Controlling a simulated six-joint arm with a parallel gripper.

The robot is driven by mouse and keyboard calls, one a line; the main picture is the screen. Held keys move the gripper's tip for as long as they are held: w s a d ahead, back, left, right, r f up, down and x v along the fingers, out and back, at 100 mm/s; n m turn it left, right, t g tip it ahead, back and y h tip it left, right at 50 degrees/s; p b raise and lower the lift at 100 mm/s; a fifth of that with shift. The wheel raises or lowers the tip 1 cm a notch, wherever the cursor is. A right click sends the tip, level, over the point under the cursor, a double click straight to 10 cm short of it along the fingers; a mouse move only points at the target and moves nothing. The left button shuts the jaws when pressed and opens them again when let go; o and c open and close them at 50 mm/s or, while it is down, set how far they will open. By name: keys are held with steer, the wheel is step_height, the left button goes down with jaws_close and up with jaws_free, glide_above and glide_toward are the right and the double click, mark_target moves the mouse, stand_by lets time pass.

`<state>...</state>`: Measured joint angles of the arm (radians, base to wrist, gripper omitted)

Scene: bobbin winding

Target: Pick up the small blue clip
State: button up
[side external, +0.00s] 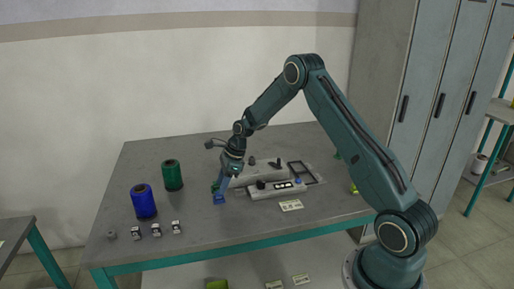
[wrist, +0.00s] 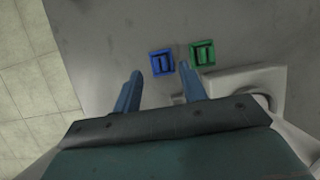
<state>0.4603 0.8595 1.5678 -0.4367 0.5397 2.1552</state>
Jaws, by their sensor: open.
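The small blue clip (wrist: 161,63) lies flat on the grey table in the wrist view, just beyond my fingertips and between their lines. In the side external view the blue clip (side external: 219,199) is at the lower end of my gripper. A green clip (wrist: 202,53) lies close to its right in the wrist view; in the side view it is mostly hidden behind my gripper. My gripper (wrist: 163,82) is open, its two blue fingers apart with nothing between them. In the side view my gripper (side external: 221,186) points down over the clip. Contact with the clip cannot be told.
A grey winding device (side external: 277,189) stands right of my gripper, and its light edge (wrist: 240,82) is close to the clips. A blue spool (side external: 143,201), a green spool (side external: 172,175) and several small metal parts (side external: 156,230) are at the left.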

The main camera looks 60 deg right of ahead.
mark_target(219, 196)
steer(key=shift+x, duration=1.55)
jaws_close()
